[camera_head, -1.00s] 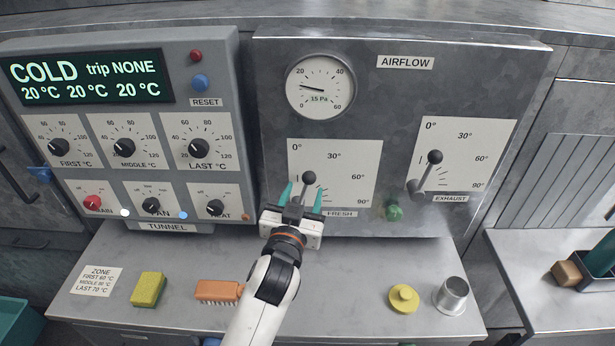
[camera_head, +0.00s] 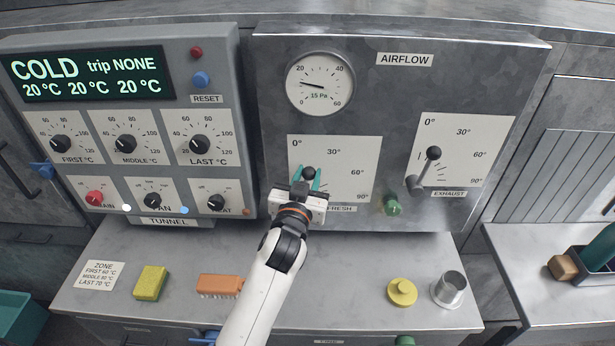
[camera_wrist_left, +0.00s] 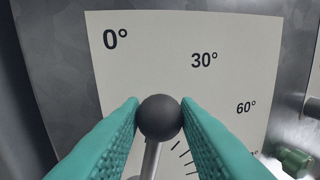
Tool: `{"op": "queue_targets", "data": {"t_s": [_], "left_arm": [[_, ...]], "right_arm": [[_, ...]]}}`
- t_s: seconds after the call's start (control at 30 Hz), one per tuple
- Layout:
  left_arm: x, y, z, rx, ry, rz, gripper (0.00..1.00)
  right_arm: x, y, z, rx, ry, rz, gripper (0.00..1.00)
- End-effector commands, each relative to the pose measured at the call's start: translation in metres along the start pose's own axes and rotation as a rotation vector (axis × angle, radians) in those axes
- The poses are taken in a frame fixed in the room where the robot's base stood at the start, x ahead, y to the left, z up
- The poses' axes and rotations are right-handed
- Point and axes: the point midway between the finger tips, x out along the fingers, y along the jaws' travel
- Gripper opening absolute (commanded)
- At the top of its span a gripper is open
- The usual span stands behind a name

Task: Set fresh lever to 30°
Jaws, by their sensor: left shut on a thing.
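The fresh lever's dark ball knob (camera_head: 308,173) stands in front of its white scale plate (camera_head: 362,150), marked 0°, 30°, 60° and 90°. My left gripper (camera_head: 307,180) is shut on this knob, with one teal finger on each side. In the left wrist view the knob (camera_wrist_left: 159,117) sits between the fingertips, and its metal rod (camera_wrist_left: 150,160) runs down from it. The rod's lower end and pivot are hidden by my gripper. In that view the knob lies below and between the 0° and 30° marks. My right gripper does not show.
The exhaust lever (camera_head: 433,153) stands to the right with its own scale. A green knob (camera_head: 391,204) sits between the two levers. A pressure gauge (camera_head: 320,84) reads about 15 Pa above. A sponge, brush, yellow disc and metal cup (camera_head: 449,289) rest on the counter.

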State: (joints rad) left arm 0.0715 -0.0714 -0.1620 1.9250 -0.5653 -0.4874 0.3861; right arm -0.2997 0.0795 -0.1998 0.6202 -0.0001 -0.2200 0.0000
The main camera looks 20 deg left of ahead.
Motion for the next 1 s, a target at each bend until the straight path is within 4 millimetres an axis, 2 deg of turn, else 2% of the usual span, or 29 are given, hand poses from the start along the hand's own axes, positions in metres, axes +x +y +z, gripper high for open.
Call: {"op": "queue_targets", "data": {"t_s": [0.17,0.4,0.7,0.73,0.8,0.83,1.0], "left_arm": [[0.001,-0.004,0.0,0.035,0.009,-0.001,0.0],[0.005,-0.025,-0.008,0.242,0.051,-0.003,0.0],[0.005,-0.026,-0.009,0.258,0.053,-0.004,0.0],[0.005,-0.026,-0.009,0.258,0.053,-0.004,0.33],[0.005,-0.026,-0.009,0.257,0.052,-0.004,0.45],[0.005,-0.026,-0.009,0.257,0.052,-0.004,0.5],[0.005,-0.026,-0.009,0.257,0.051,-0.004,0.5]], "right_arm": [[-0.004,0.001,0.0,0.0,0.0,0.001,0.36],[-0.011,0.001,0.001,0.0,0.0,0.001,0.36],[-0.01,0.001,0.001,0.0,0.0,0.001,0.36],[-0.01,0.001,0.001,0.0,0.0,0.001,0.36],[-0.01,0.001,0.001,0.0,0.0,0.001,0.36],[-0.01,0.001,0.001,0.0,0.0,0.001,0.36],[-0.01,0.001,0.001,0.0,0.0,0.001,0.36]]}}
